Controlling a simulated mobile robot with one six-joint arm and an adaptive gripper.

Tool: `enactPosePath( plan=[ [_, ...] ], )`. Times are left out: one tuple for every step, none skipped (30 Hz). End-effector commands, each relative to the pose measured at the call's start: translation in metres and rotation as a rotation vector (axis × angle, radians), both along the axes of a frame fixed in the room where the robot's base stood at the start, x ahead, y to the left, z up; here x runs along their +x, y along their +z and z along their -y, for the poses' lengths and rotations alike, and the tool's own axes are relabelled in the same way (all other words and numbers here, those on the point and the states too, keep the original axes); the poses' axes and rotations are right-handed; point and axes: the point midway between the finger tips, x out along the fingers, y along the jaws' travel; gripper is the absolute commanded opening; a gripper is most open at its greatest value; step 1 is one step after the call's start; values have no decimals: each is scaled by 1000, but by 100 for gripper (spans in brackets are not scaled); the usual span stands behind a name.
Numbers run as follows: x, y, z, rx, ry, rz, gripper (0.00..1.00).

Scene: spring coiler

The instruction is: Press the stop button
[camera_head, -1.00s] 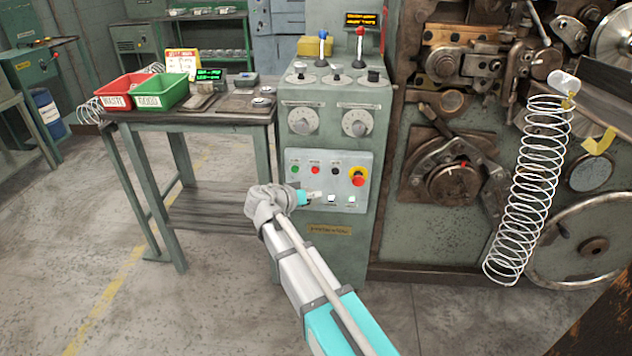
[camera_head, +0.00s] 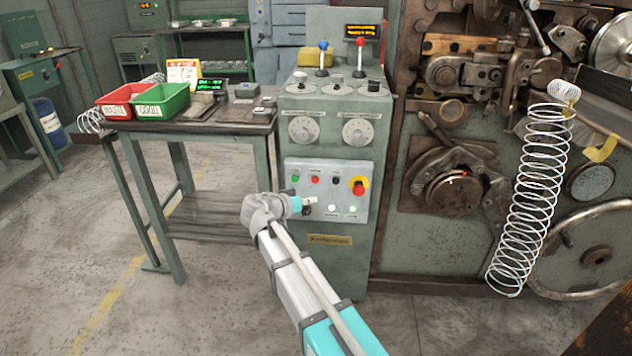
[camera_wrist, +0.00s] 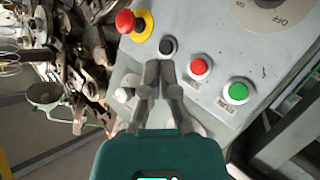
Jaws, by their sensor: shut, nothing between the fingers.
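The control panel (camera_head: 328,217) on the green cabinet holds a green button (camera_head: 295,178), a red button (camera_head: 315,180), a black button (camera_head: 336,181) and a red mushroom button (camera_head: 358,188) on a yellow ring. In the wrist view the red mushroom button (camera_wrist: 125,21), black button (camera_wrist: 167,46), red button (camera_wrist: 199,67) and green button (camera_wrist: 237,91) run from upper left to right. Their labels are too small to read. My gripper (camera_head: 308,207) is shut and empty, below the upper button row. In the wrist view its fingertips (camera_wrist: 160,70) appear just below the black button, left of the red one; contact cannot be told.
White lit buttons (camera_head: 331,208) sit low on the panel, right of my gripper. Dials (camera_head: 355,132) and levers (camera_head: 360,55) are above. A table with red (camera_head: 124,101) and green bins (camera_head: 161,102) stands left; the coiling machine (camera_head: 440,245) stands right.

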Motion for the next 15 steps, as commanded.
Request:
enactPosePath(
  plan=[
    [6, 0, -1, -1, -1, 0, 0],
    [9, 0, 0, 0, -1, -1, 0],
    [13, 0, 0, 0, 0, 0, 0],
    [16, 0, 0, 0, 0, 0, 0],
    [19, 0, 0, 0, 0, 0, 0],
    [24, 0, 0, 0, 0, 0, 0],
    [27, 0, 0, 1, 1, 0, 0],
    [30, 0, 0, 1, 1, 0, 0],
    [34, 0, 0, 0, 0, 0, 0],
    [37, 0, 0, 1, 0, 1, 0],
    [41, 0, 1, 1, 0, 1, 0],
    [45, 0, 1, 1, -2, 0, 0],
    [48, 0, 1, 1, -2, 0, 0],
    [51, 0, 1, 1, -2, 0, 0],
    [54, 0, 1, 0, 0, 0, 0]
  ],
)
